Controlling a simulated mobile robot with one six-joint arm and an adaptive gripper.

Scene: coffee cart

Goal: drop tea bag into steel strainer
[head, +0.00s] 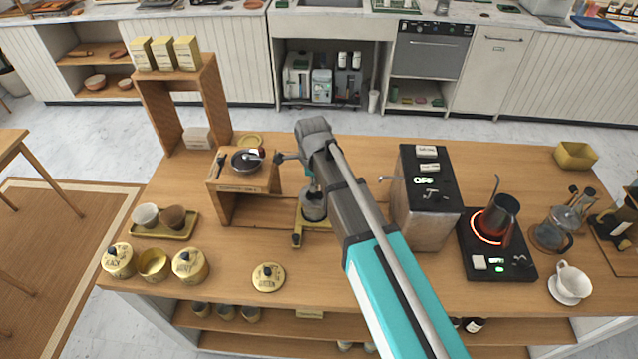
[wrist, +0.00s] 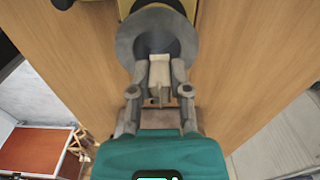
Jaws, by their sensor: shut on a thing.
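The steel strainer (head: 238,167) shows in the head view as a dark round bowl with a grey rim on the small wooden stand. In the wrist view a grey disc with a dark middle (wrist: 125,42), apparently the strainer, lies just beyond my fingertips. My gripper (head: 272,157) comes in from the right at the strainer. In the wrist view my gripper (wrist: 160,80) is shut on a small pale block, apparently the tea bag (wrist: 160,72). The tea bag overlaps the dark middle in that view. I cannot tell whether it touches the strainer.
The wooden stand (head: 228,187) sits beside a tall wooden shelf (head: 158,110) with yellow boxes. A black-topped machine (head: 425,215) stands to the right, then a glowing hot plate (head: 497,262). Yellow canisters (head: 190,266) and a cup tray (head: 178,230) are at front left.

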